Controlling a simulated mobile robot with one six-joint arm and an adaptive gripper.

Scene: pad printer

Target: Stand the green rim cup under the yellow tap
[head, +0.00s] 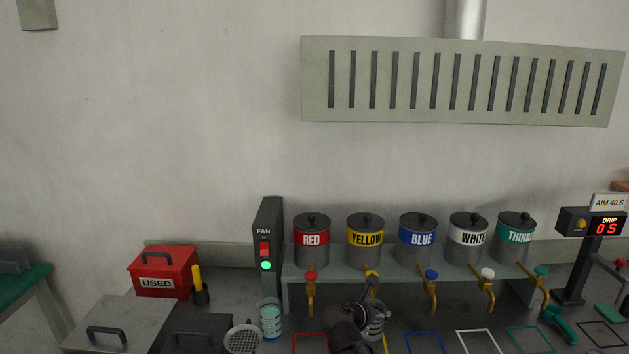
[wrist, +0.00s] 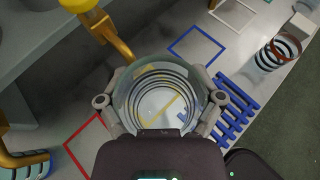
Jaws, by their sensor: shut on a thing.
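My gripper (wrist: 168,100) is shut around a clear cup (wrist: 150,72) with dark rings inside. Its rim looks pale grey-green; the exact colour is hard to tell. The cup looks upright, and yellow floor marking (wrist: 172,107) shows through it. The yellow tap (wrist: 88,6) has its brass spout at the cup's upper-left rim in the wrist view; I cannot tell the height gap. In the head view my gripper (head: 362,322) and the cup (head: 378,318) are just below the yellow tap (head: 372,274), and my gripper hides part of the cup and the yellow square (head: 385,343).
A teal-ringed cup (head: 270,320) stands by the fan switch box (head: 268,235). A cup with a reddish rim (wrist: 278,50) stands to the right in the wrist view, beyond a blue rack (wrist: 235,110). Red (head: 310,336) and blue (head: 424,334) squares flank the yellow one.

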